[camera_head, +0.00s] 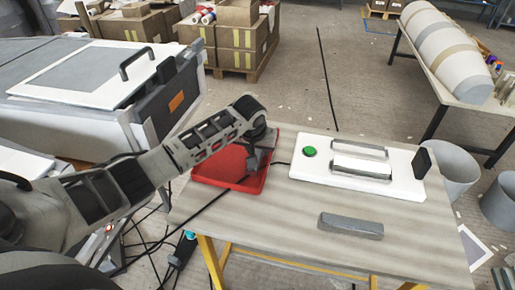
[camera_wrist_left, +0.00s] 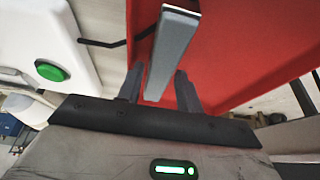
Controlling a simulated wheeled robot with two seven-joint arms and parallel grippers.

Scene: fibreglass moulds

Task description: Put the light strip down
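My left gripper (camera_head: 256,163) points down over the red tray (camera_head: 205,178) on the table. In the left wrist view a grey bar, the light strip (camera_wrist_left: 172,50), lies lengthwise between the fingers of this gripper (camera_wrist_left: 159,75). Narrow gaps show between the bar and both fingers, so they look open around it. The red tray (camera_wrist_left: 255,50) is behind the strip. In the head view the gripper mostly hides the strip; whether it rests on the tray floor is unclear. My right gripper is not in view.
A white fixture (camera_head: 308,176) with a green button (camera_head: 310,151) stands right of the tray. Another grey bar (camera_head: 350,226) lies on the table (camera_head: 260,225) in front of it. The table is clear around that bar. A dark cable crosses the table's left side.

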